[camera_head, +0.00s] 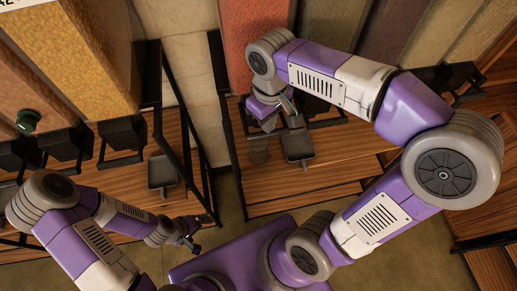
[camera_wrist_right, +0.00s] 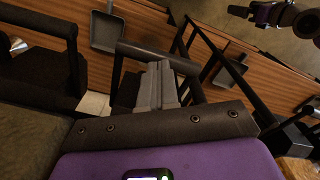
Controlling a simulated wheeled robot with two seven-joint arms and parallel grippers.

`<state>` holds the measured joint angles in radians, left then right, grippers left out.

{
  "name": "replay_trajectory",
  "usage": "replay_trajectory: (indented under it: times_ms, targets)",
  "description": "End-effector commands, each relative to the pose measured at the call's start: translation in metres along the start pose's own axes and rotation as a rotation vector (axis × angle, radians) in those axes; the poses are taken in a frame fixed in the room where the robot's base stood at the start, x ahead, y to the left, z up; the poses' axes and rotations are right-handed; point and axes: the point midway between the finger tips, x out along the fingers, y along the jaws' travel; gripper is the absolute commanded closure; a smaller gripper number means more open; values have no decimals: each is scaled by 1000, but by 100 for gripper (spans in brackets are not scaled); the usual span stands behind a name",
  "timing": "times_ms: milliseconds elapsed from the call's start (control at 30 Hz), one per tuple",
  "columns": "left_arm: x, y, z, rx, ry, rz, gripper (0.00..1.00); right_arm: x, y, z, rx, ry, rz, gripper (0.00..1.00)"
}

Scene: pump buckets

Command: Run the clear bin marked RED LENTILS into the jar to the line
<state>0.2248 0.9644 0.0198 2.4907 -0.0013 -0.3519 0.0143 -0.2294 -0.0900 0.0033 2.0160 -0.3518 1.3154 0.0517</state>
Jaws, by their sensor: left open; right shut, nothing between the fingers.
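A clear bin with red-orange contents (camera_head: 250,35) stands at the back, just left of my right forearm. No label is readable on it. My right gripper (camera_head: 289,104) is below that bin, shut and empty. In the right wrist view its grey fingers (camera_wrist_right: 157,88) point at a black handle bar (camera_wrist_right: 158,54); I cannot tell whether they touch it. My left gripper (camera_head: 190,238) is open and empty, low in front of the shelves.
Dark scoops lie on the shelves, one at left (camera_head: 162,174) and one near my right gripper (camera_head: 299,147). Black frame bars (camera_head: 182,105) edge the gap between the shelf units. A bin with yellow contents (camera_head: 98,45) stands at left. Bare floor (camera_head: 228,200) shows between the units.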

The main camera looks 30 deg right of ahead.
Motion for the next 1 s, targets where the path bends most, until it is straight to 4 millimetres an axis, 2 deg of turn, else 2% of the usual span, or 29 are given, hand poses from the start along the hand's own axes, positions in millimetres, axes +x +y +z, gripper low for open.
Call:
replay_trajectory:
  times_ms: [533, 1000]
  targets:
    - [0, 0, 0, 0, 0, 0, 0, 0, 0, 0, 0, 0, 0, 100]
    - [5, -2, 0, 0, 0, 0, 0, 8, 0, 0, 0, -1, 0, 100]
